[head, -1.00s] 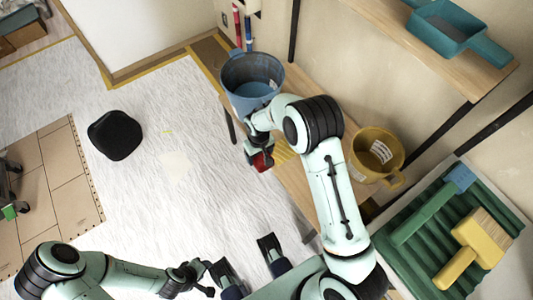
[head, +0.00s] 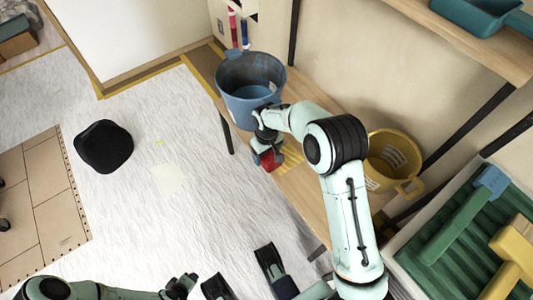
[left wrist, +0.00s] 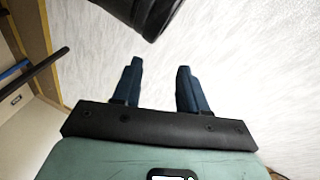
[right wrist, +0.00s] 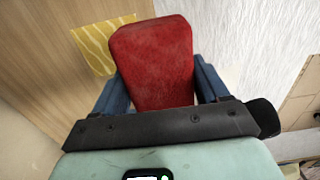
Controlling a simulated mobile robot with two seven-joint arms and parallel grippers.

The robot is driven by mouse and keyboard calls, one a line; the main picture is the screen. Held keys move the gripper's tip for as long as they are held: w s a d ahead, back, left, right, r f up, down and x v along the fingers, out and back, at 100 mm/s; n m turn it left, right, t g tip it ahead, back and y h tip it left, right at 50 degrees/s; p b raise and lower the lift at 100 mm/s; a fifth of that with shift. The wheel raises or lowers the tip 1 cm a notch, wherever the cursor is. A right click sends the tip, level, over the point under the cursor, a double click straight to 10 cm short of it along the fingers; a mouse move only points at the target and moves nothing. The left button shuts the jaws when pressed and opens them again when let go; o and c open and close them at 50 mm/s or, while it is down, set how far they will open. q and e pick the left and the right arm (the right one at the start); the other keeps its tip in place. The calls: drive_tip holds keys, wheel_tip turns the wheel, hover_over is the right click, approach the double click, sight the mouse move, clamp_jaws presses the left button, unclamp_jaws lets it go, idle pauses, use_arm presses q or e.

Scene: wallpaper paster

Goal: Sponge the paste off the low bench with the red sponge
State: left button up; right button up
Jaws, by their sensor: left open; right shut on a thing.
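The low bench (head: 298,190) is a wooden plank along the wall. A yellow, wavy-striped paste patch (head: 291,157) lies on it and shows in the right wrist view (right wrist: 101,44), partly hidden by the sponge. My right gripper (head: 267,148) is shut on the red sponge (right wrist: 152,65), at the bench's front edge beside the patch. I cannot tell whether the sponge touches the bench. My left gripper (left wrist: 160,85) is open and empty, with white floor beyond its blue fingers.
A blue bucket (head: 236,78) stands at the bench's far end. A yellow bucket (head: 408,168) is right of my right arm. A green ribbed tray (head: 440,248) with tools lies at lower right. A black stool (head: 104,146) stands on the floor at left.

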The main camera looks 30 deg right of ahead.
use_arm(q)
drive_tip(key=shift+s+d, duration=0.1)
drive_tip(key=shift+s, duration=0.1)
use_arm(e)
drive_tip(key=shift+f, duration=0.1)
wheel_tip(320, 180, down, 3)
drive_tip(key=shift+r+b, duration=0.2)
drive_tip(key=shift+b, duration=0.45)
wheel_tip(320, 180, down, 3)
drive_tip(key=shift+b, duration=0.75)
use_arm(q)
drive_tip(key=s+a+f+g, duration=0.1)
drive_tip(key=s+f, duration=0.3)
drive_tip(key=f, duration=0.1)
drive_tip(key=shift+a+g, duration=0.2)
drive_tip(key=shift+g, duration=0.1)
use_arm(e)
drive_tip(key=shift+f, duration=0.4)
use_arm(q)
drive_tip(key=shift+f, duration=0.1)
